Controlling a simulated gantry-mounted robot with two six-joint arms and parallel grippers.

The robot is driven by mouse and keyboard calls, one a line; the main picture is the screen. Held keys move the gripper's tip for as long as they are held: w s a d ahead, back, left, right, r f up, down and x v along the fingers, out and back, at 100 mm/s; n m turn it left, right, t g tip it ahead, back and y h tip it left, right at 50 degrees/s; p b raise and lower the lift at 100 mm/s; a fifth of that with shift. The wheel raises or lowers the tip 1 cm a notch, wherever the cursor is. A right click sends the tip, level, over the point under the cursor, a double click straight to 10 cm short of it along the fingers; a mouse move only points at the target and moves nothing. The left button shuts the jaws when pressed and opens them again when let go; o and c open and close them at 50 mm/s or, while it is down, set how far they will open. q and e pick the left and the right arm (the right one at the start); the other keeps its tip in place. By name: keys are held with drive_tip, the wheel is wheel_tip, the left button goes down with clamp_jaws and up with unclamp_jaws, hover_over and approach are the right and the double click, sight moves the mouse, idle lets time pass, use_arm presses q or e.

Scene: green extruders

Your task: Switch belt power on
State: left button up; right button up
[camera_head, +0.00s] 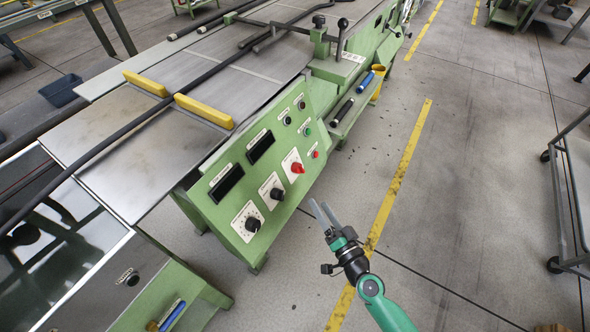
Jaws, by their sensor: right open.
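The green control panel (238,210) faces me on the end of the extruder machine. It carries a red rotary knob (297,168) on a white plate, with black knobs (253,224) and (277,194) on white plates to its lower left. Small buttons sit higher up, among them a green one (307,131) and a red one (315,154). The labels are too small to read. My right gripper (323,214) is open and empty, in front of the panel and to the right of the knobs, apart from them. My left gripper is not in view.
Yellow blocks (204,111) lie across the metal table, with a long dark rod (150,106) running over it. A side shelf (352,108) holds blue and black handled tools. A metal cart (570,200) stands at the right. The floor between is clear.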

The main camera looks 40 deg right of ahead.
sight(299, 171)
drive_tip(key=x, duration=0.4)
drive_tip(key=b+x, duration=0.1)
drive_tip(key=x, duration=0.3)
drive_tip(key=b+x, duration=0.1)
drive_tip(key=x, duration=0.4)
drive_tip(key=shift+r, duration=0.35)
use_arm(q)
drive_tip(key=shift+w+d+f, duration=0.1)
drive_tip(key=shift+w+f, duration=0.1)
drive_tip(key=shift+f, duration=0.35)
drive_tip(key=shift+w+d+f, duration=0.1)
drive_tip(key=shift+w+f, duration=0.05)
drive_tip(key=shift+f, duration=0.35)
use_arm(e)
clamp_jaws()
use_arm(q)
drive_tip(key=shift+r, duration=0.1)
use_arm(e)
drive_tip(key=shift+r, duration=0.1)
